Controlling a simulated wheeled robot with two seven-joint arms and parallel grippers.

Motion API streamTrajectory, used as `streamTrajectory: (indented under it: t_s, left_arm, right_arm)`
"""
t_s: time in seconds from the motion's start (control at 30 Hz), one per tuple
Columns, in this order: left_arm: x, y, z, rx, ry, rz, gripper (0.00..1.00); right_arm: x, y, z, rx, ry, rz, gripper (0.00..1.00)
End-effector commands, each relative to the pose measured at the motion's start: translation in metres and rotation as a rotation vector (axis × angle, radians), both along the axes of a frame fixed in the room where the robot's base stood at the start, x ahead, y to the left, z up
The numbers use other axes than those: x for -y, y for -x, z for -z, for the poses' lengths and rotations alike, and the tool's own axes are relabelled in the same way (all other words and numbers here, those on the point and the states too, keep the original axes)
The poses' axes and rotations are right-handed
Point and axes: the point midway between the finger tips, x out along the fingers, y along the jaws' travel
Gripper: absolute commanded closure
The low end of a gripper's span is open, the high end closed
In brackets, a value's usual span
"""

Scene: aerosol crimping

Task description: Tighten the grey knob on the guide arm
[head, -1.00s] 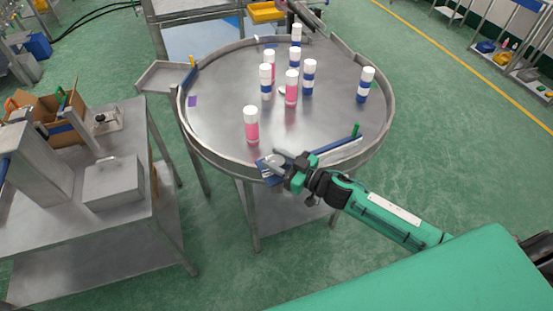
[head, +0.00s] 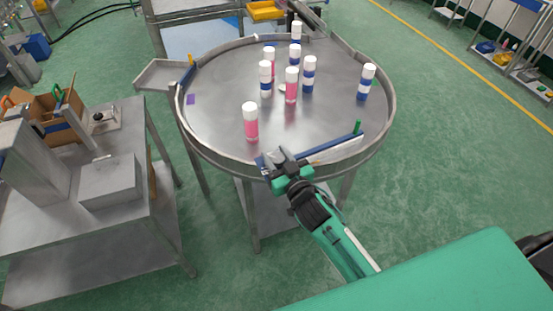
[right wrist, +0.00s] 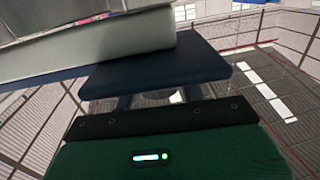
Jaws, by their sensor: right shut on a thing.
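The guide arm (head: 335,147) is a blue bar with a pale strip and a green peg, lying across the near rim of the round steel table. My right gripper (head: 279,157) is at the bar's left end, over the near rim, and is shut on the grey knob there. Its fingers and body hide the knob in the head view. In the right wrist view, a blue slab (right wrist: 155,72) lies just beyond my green and black gripper housing, with a pale grey block across the upper left. I cannot tell the knob apart there. My left gripper is out of view.
The round table (head: 215,125) carries several white-capped bottles. A pink one (head: 251,125) stands nearest my gripper, apart from it. A raised rim runs around the table. A steel bench (head: 50,245) with a grey box (head: 110,183) stands to the left. The table's front left surface is clear.

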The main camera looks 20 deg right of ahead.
Motion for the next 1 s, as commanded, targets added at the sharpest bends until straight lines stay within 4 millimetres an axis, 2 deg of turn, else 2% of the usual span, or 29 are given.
streamTrajectory:
  t_s: [0.3,0.97,1.0]
  left_arm:
    - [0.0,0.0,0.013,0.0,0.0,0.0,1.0]
    - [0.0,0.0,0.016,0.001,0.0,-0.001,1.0]
    - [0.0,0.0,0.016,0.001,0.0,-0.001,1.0]
  right_arm:
    - [0.0,0.0,0.0,0.003,-0.002,0.096,0.84]
    - [0.0,0.0,-0.002,0.004,0.001,0.125,0.84]
    - [0.0,0.0,-0.002,0.004,0.001,0.125,0.55]
